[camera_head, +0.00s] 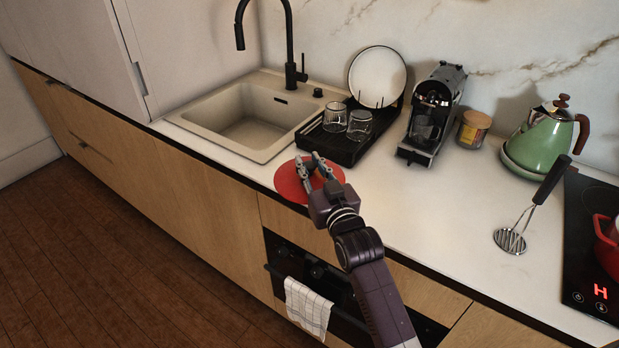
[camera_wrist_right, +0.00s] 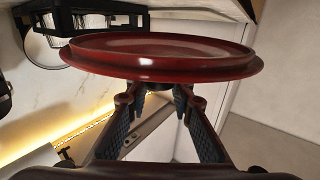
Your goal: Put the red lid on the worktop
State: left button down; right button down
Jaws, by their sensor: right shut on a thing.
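The red lid (camera_head: 287,184) is a round red disc at the front edge of the worktop (camera_head: 400,218), in front of the dish rack. My right gripper (camera_head: 312,167) is over it and shut on it; the fingers hide part of the lid. In the right wrist view the lid (camera_wrist_right: 160,58) spans the upper middle, seen nearly edge-on, with the fingers (camera_wrist_right: 158,100) below it. I cannot tell whether the lid touches the worktop. My left gripper is not in view.
A black dish rack (camera_head: 345,148) with two glasses and a plate (camera_head: 377,77) stands behind the lid, beside the sink (camera_head: 245,122). A coffee machine (camera_head: 433,110), jar (camera_head: 474,129), green kettle (camera_head: 541,140) and masher (camera_head: 510,240) are rightward. The worktop between lid and masher is clear.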

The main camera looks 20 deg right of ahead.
jog(key=shift+f, duration=2.2)
jog(key=c, duration=2.2)
grip_release()
jog(key=shift+f, duration=0.2)
jog(key=o, duration=0.5)
